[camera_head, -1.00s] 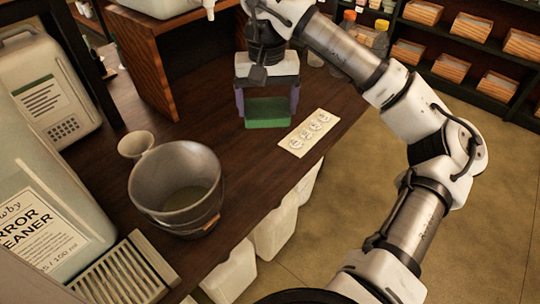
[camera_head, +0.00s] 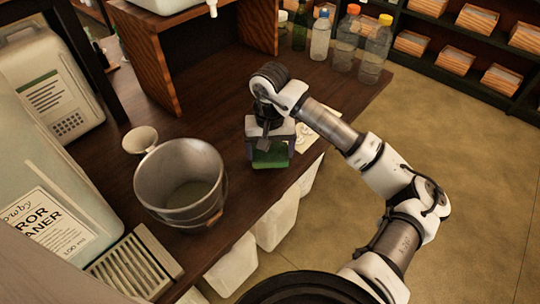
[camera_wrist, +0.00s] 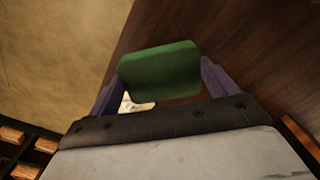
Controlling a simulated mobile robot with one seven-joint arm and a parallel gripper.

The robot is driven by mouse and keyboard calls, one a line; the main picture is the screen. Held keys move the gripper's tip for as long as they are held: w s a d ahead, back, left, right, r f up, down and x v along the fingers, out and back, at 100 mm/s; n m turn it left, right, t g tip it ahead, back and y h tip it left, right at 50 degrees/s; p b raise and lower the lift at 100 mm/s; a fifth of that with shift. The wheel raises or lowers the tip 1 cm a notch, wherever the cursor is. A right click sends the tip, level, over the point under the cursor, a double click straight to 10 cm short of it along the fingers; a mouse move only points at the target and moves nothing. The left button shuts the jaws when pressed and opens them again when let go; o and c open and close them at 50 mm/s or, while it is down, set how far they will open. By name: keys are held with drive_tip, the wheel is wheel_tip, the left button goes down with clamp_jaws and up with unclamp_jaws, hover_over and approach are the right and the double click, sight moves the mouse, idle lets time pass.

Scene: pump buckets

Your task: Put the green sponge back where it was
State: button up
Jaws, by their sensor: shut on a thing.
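The green sponge (camera_head: 270,157) is between the fingers of my gripper (camera_head: 268,152), over the front part of the dark wooden counter in the head view. In the wrist view the sponge (camera_wrist: 160,70) is held between the two purple fingers of my gripper (camera_wrist: 158,78). My gripper is shut on it. The sponge is close to the counter top; I cannot tell whether it touches it. A pale card with round marks (camera_head: 318,124) lies behind my gripper and is partly hidden by it.
A grey metal bucket (camera_head: 180,178) stands left of my gripper, with a small pale cup (camera_head: 140,139) behind it. A slatted drain tray (camera_head: 134,264) lies at front left. Several bottles (camera_head: 346,40) stand at the back right. White containers (camera_head: 277,220) sit below the counter's front edge.

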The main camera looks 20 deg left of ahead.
sight(270, 153)
drive_tip(key=shift+f, duration=1.8)
drive_tip(key=shift+f, duration=0.15)
drive_tip(key=o, duration=0.8)
wheel_tip(270, 153, up, 12)
drive_tip(key=shift+r+b, duration=0.2)
drive_tip(key=shift+b, duration=0.95)
